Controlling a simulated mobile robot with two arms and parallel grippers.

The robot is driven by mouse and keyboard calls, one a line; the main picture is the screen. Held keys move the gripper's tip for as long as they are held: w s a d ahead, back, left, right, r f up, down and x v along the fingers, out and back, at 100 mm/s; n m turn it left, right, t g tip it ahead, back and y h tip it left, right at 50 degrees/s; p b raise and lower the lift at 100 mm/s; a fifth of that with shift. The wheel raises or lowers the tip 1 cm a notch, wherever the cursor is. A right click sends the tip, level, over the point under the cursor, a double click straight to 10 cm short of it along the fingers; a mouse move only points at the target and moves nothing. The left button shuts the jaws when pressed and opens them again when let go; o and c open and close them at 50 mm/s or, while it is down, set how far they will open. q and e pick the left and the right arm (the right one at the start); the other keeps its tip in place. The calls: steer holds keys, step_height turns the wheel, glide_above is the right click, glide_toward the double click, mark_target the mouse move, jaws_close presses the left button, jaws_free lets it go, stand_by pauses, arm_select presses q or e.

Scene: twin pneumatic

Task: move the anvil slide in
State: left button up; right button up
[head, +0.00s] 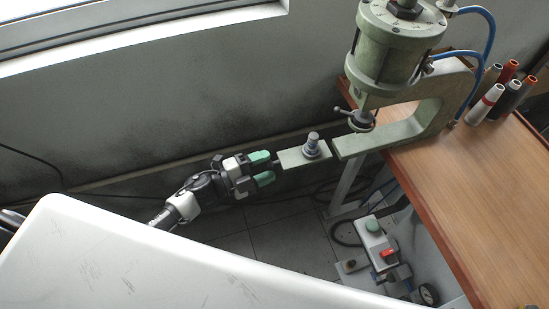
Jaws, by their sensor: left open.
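The anvil slide (293,158) is a flat green-grey bar with a round metal anvil (312,146) standing on it. It sticks out to the left of the green pneumatic press (436,110), and a narrow dark gap shows between it and the press's lower arm. My left gripper (262,168) comes in from the left at the slide's outer end. Its two green-tipped fingers are apart, with the slide's end close in front of them; I cannot tell whether they touch it. My right gripper is not in view.
The press stands on a wooden table (461,194) with several thread spools (487,102) beside it. A control box with a green and a red button (377,243) sits below. A white surface (150,262) fills the lower left. A grey wall and window are behind.

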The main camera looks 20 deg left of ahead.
mark_target(297, 156)
arm_select(q)
steer(key=shift+x, duration=1.4)
steer(key=shift+c, duration=0.5)
